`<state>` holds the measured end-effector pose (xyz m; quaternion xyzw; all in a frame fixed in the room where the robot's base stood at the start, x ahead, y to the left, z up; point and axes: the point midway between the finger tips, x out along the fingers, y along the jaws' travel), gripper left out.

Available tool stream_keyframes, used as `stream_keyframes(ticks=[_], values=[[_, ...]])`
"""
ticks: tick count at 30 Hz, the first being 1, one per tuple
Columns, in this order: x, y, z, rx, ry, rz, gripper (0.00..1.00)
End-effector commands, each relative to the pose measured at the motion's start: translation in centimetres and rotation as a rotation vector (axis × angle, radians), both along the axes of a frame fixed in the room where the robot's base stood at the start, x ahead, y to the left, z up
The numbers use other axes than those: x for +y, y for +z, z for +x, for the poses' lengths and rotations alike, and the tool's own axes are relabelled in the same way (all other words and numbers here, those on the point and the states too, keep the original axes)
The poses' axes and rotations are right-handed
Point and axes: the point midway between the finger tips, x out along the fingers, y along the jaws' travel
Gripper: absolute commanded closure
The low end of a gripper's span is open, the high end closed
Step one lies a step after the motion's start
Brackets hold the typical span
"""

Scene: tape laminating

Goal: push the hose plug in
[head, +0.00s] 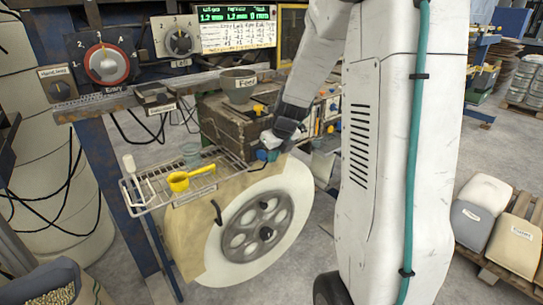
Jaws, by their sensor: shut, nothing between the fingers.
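My gripper (270,140) is low at the end of my arm, near the right end of the wire rack and just above the large white wheel. Its fingers are shut with nothing seen between them. A small blue-teal piece (263,154) shows right under the fingertips; it may be the hose plug, but it is too small to be sure. I cannot tell whether the gripper touches it or how deep it sits. The gripper and arm hide part of the area behind.
The wire rack (152,206) holds a yellow scoop (190,177). A grey feed hopper (238,87) stands on a dark wooden box behind. The wheel (285,200) stands below the gripper. A control panel with an entry dial (107,64) is at the upper left.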

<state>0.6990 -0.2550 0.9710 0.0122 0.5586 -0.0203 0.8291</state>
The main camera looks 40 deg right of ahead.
Motion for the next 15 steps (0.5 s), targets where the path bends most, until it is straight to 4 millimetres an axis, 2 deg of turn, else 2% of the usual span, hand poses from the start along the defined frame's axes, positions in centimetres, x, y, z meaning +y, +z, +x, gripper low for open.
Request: stream_keyframes(ticks=[4,9,15], values=[[0.5,0.1,-2.2,0.004,0.003,0.003,1.0],[0.3,4.3,-3.7,0.001,0.002,0.002,1.0],[0.1,7.5,-5.2,0.006,-0.003,0.004,1.0]])
